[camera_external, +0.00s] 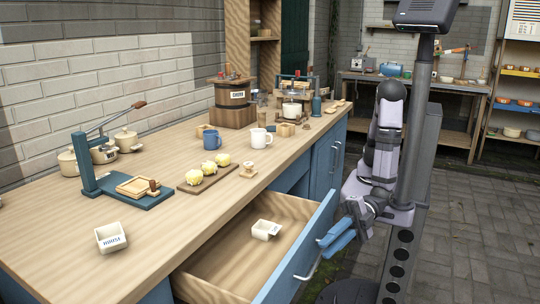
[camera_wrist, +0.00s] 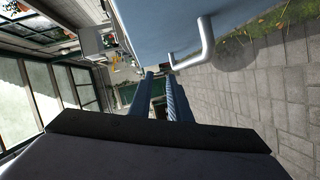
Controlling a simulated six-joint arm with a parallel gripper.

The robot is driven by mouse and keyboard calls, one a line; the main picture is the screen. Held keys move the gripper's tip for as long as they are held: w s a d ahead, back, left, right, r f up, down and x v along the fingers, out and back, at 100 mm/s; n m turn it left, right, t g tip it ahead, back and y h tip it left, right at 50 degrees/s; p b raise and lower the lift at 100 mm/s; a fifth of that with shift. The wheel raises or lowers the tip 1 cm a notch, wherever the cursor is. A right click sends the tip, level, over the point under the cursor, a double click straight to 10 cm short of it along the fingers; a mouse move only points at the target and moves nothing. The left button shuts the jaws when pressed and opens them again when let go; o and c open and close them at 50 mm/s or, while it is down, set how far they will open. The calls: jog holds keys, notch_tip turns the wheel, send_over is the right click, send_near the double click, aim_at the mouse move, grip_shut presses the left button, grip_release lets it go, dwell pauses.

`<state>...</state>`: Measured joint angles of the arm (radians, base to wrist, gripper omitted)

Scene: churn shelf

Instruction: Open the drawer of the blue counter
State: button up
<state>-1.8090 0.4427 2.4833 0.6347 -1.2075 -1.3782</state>
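The blue counter (camera_external: 290,178) has a wooden top, and its drawer (camera_external: 238,258) stands well out, showing a bare wood inside. A small white labelled box (camera_external: 266,229) sits in the drawer. The drawer's blue front (camera_external: 300,255) carries a metal handle (camera_external: 308,272), and the handle also shows at the top of the wrist view (camera_wrist: 192,48). My gripper (camera_external: 334,238) is just right of the drawer front, apart from the handle. In the wrist view its two blue fingers (camera_wrist: 160,98) have a gap between them with nothing held.
Paved floor (camera_external: 460,220) lies free at right.

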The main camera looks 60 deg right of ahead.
aim_at(316, 262)
jog(key=d+f+m+p, duration=0.2)
jog(key=d+f+m, duration=0.1)
jog(key=shift+g, duration=0.3)
jog(key=shift+f+b+x, duration=0.2)
jog(key=shift+b+x, duration=0.15)
jog(key=shift+x, duration=3.2)
jog(key=shift+w+d, duration=0.1)
jog(key=shift+w, duration=0.05)
grip_shut()
